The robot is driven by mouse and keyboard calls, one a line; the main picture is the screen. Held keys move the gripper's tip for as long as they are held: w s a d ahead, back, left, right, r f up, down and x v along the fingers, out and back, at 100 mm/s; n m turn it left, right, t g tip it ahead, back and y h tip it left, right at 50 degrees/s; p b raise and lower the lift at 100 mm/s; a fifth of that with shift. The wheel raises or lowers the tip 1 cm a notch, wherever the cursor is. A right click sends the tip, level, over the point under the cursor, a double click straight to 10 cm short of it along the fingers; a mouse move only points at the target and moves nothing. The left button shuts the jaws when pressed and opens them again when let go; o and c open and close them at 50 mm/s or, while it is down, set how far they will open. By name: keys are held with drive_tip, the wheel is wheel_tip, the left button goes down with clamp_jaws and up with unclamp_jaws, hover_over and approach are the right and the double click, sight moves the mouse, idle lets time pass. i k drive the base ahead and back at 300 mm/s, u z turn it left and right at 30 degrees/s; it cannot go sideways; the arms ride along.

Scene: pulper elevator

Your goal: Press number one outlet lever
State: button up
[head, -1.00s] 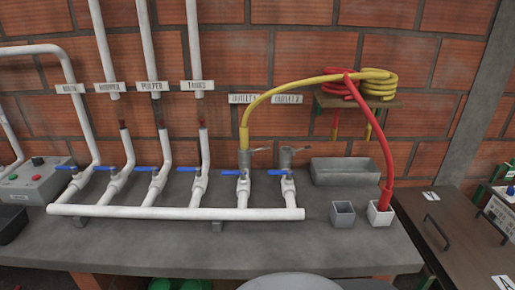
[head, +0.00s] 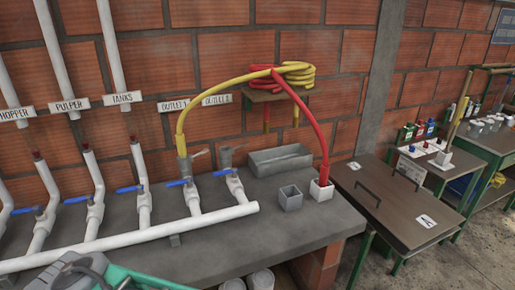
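The outlet 1 sign (head: 174,105) hangs on the brick wall at centre-left in the head view. Below it, a yellow hose (head: 183,122) runs down into a grey metal coupling (head: 185,166) with a small grey handle. Under that coupling is a blue valve lever (head: 178,183), pointing left, across its upright white pipe. The neighbouring outlet 2 (head: 216,99) has a similar blue lever (head: 224,173) and an empty-topped grey coupling (head: 227,155). A dark and teal part, seemingly of my arm, shows at the bottom left; I cannot make out the gripper's fingers or whether they hold anything.
The valves stand on a grey bench (head: 190,255) behind a long white pipe (head: 135,236). Three more blue levers are to the left. A grey trough (head: 280,160), two small square cups and a red hose (head: 318,135) are to the right. A brown-topped table (head: 392,205) stands beyond.

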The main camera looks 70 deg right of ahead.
sight(205, 150)
drive_tip(key=z, duration=1.7)
drive_tip(key=i, duration=0.45)
drive_tip(key=u, duration=0.5)
drive_tip(key=k, duration=1.3)
drive_tip(key=u, duration=0.9)
drive_tip(key=i, duration=1.35)
drive_tip(key=z, duration=0.7)
